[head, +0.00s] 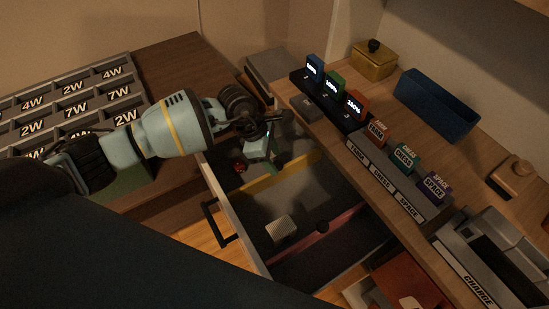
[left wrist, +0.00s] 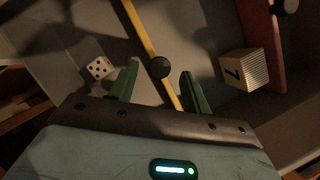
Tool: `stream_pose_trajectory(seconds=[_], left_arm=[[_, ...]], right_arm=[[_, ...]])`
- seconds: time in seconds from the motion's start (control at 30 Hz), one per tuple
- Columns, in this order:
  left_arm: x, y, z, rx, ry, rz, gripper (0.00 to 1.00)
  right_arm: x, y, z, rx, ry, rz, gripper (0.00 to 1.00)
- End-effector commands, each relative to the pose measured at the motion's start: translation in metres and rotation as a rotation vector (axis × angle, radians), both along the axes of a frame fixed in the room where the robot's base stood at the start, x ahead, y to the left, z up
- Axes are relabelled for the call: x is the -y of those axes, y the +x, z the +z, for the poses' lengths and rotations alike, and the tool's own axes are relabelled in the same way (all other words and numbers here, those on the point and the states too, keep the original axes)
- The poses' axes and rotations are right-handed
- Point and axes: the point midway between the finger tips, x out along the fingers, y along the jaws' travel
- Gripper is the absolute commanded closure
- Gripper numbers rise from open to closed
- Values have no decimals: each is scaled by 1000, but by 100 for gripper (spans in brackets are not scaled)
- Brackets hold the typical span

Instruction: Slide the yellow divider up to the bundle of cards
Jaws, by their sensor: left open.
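The yellow divider (head: 284,177) stands across the open drawer (head: 248,232). It also shows in the left wrist view (left wrist: 142,32), with a dark round knob (left wrist: 160,67). My left gripper (head: 267,160) is low over the drawer, its green fingers open. In the left wrist view the knob lies between the fingertips, with a gap on each side; contact does not show. The bundle of cards (head: 281,229), pale with ridged sides, lies between the yellow divider and a red divider (head: 342,221), apart from the yellow one. The bundle shows a dark mark in the left wrist view (left wrist: 240,70).
A die (left wrist: 98,68) lies on the drawer floor across the yellow divider from the bundle. The drawer's black handle (head: 219,224) sticks out at the left. A raised shelf with labelled cartridges (head: 405,158) and a blue bin (head: 436,105) borders the drawer at right.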

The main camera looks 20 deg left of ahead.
Motion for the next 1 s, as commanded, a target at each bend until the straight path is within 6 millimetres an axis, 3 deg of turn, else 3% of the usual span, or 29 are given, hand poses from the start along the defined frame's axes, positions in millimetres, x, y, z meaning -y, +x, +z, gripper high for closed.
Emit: stream_pose_trajectory(seconds=[0.13, 0.43, 0.8, 1.0], left_arm=[[4, 1, -10, 0, 0, 0, 52], [4, 1, -11, 1, 0, 0, 52], [4, 1, -11, 1, 0, 0, 100], [6, 0, -10, 1, 0, -1, 100]], right_arm=[[0, 4, 0, 8, 0, 0, 64], [0, 6, 1, 11, 0, 0, 64], [0, 0, 0, 0, 1, -1, 64], [0, -2, 1, -3, 1, 0, 64]])
